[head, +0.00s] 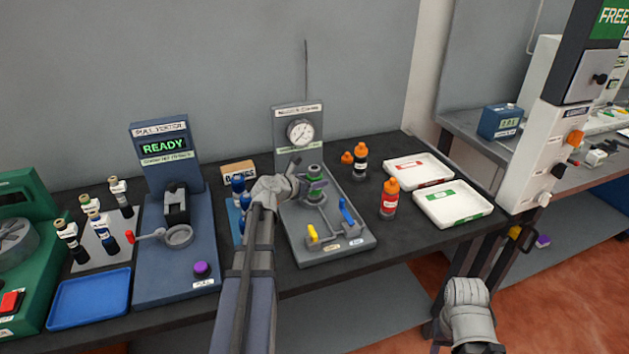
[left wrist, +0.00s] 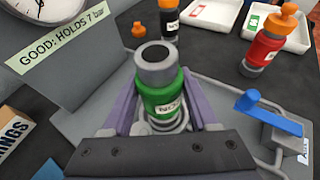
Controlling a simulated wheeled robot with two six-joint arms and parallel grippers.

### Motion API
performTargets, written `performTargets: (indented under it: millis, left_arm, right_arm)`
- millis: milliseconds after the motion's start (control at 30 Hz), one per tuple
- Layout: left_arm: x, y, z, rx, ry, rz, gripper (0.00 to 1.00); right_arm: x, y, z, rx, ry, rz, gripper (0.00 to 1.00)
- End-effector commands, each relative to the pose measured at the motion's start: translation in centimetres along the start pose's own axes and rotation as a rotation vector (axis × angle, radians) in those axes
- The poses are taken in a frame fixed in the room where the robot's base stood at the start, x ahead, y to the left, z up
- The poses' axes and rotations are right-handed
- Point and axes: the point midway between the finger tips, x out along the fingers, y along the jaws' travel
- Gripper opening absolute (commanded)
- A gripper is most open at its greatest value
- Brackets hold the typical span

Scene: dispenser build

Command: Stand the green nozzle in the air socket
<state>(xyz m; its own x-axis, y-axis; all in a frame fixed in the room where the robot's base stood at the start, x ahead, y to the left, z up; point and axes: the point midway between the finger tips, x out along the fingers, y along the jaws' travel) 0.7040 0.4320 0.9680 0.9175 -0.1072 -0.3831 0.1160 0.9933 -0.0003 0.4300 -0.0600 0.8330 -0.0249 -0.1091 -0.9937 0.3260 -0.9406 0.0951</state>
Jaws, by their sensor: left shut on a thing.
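The green nozzle (head: 314,172), with a grey collar and a dark top opening, is upright between the jaws of my left gripper (head: 302,184). In the left wrist view the purple fingers of the left gripper (left wrist: 160,108) close on both sides of the green nozzle (left wrist: 162,92). Beneath it, metal rings of the air socket (left wrist: 172,126) show on the grey gauge stand's base (head: 330,252). The fingers hide part of the socket, so I cannot tell whether the nozzle is fully seated. My right arm's end (head: 468,308) is low at the right; its jaws are unclear.
A pressure gauge (head: 300,132) rises behind the nozzle. A blue lever (head: 347,212) and a yellow lever (head: 312,234) stand on the base. A red bottle (head: 389,200) and two white trays (head: 453,216) are to the right. The blue tester (head: 178,262) is left.

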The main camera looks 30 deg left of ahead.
Motion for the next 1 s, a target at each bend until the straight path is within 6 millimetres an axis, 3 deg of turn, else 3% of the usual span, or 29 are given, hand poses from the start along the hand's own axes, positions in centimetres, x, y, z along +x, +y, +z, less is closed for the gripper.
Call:
performTargets:
  millis: [367,400,467,767,1000]
  left_arm:
    - [0.3,0.0,-0.6,-0.001,-0.002,0.001,0.0]
    - [0.2,0.0,-0.5,-0.001,-0.002,0.001,0.63]
    - [0.2,0.0,-0.5,-0.001,-0.002,0.0,0.7]
    - [0.1,0.0,-0.6,0.001,0.001,0.0,0.72]
    - [-1.8,-0.1,-0.5,0.0,0.001,0.0,0.72]
  right_arm:
    - [0.7,-0.1,0.0,0.0,0.0,0.0,0.5]
    - [0.6,-0.1,0.0,0.0,0.0,0.0,0.5]
    - [0.6,-0.1,0.0,0.0,0.0,0.0,0.5]
    - [0.5,-0.1,0.0,0.0,0.0,0.0,0.5]
    - [-0.2,0.0,0.0,0.0,0.0,0.0,0.5]
